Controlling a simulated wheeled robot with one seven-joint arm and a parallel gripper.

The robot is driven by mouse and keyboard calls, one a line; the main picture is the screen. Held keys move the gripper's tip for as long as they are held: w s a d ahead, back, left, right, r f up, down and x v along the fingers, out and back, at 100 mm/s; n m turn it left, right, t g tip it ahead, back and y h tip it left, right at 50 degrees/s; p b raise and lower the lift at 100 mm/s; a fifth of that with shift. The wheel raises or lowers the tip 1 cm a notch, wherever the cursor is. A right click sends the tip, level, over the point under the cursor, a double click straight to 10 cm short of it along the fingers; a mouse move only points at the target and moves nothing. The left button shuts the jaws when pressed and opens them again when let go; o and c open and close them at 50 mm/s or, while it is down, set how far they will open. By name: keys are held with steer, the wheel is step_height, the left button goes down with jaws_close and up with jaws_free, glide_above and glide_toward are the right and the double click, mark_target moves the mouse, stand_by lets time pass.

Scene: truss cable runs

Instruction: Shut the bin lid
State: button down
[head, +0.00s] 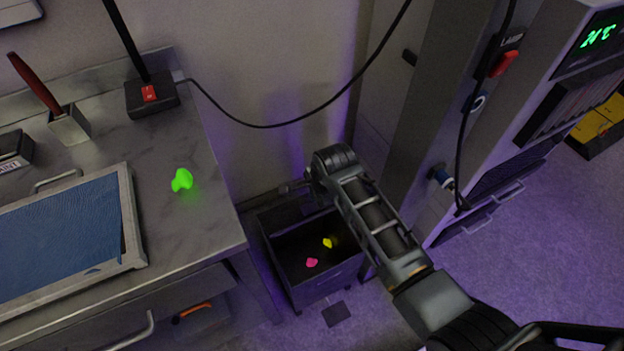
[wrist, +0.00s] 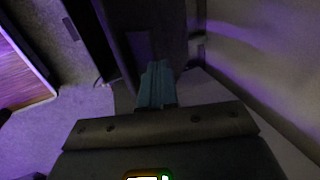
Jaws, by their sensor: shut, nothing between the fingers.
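The dark bin (head: 325,284) stands on the floor between the workbench and the tall cabinet. It is open at the top, and a pink lump (head: 312,262) and a yellow lump (head: 327,243) show inside. My arm covers its back right part, so I cannot clearly make out the lid in the head view. My gripper (head: 287,188) is at the bin's back edge, small and dark there. In the wrist view my gripper (wrist: 155,82) is shut and empty, with its fingers close to a dark panel (wrist: 160,35). I cannot tell whether they touch it.
The workbench (head: 215,235) at left holds a green lump (head: 182,180), a blue screen frame (head: 130,215) and a red-switched base (head: 152,95). The tall cabinet (head: 400,110) stands at right. A black cable (head: 270,125) hangs above the bin. A pedal (head: 337,313) sits at the bin's front.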

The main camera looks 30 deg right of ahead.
steer(key=s+f+t+b, duration=0.3)
steer(key=s+f+b, duration=0.3)
steer(key=f, duration=0.3)
steer(key=s+f+t+b, duration=0.3)
steer(key=s+f+b, duration=0.3)
steer(key=f, duration=0.3)
steer(key=shift+s+f, duration=0.35)
steer(key=shift+s, duration=0.2)
steer(key=p+v, duration=0.1)
steer(key=v, duration=0.7)
steer(key=shift+f, duration=0.1)
